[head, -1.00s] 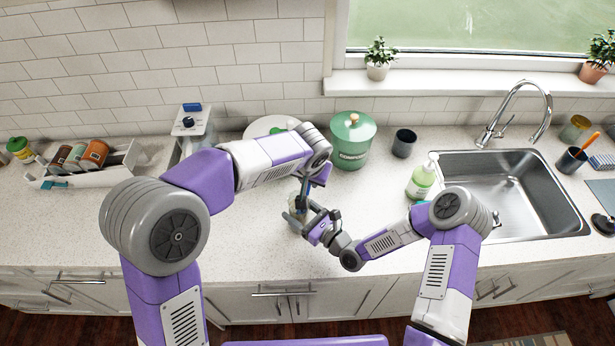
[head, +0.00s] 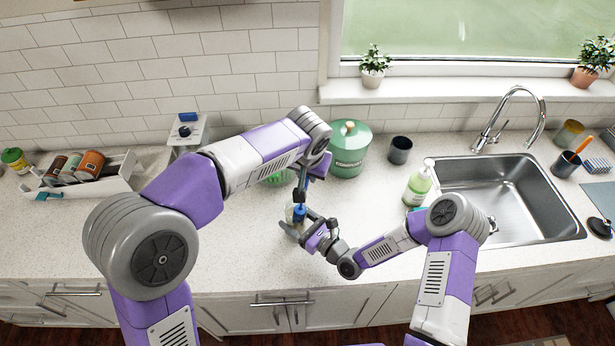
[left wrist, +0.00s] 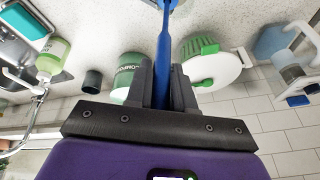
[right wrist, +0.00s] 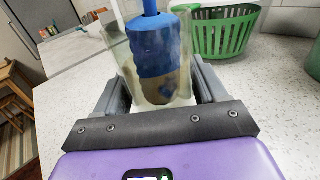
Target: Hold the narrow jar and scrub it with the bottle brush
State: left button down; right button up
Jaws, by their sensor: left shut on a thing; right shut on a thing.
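The narrow jar (right wrist: 120,62) is clear glass with brownish marks on its wall. My right gripper (head: 299,226) is shut around it and holds it over the counter near the front edge. The bottle brush (right wrist: 158,45) has a blue head, which is inside the jar in the right wrist view, with its stem coming out of the top. My left gripper (head: 303,188) is above the jar, shut on the brush's blue handle (left wrist: 163,55). In the head view the jar is small and partly covered by my right gripper.
A green compost bin (head: 349,150), a dark cup (head: 400,150) and a soap bottle (head: 418,187) stand right of my grippers. The sink (head: 515,205) is further right. A green basket (right wrist: 222,32) is behind the jar. A caddy with jars (head: 95,180) stands left. The front counter is clear.

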pick_arm(q)
notch_tip(320, 180, down, 6)
jog(key=shift+r, duration=0.1)
dwell(0.6)
jog(key=shift+w+a, duration=0.25)
jog(key=shift+a, duration=0.2)
dwell(0.3)
notch_tip(320, 180, up, 17)
dwell(1.3)
dwell(0.6)
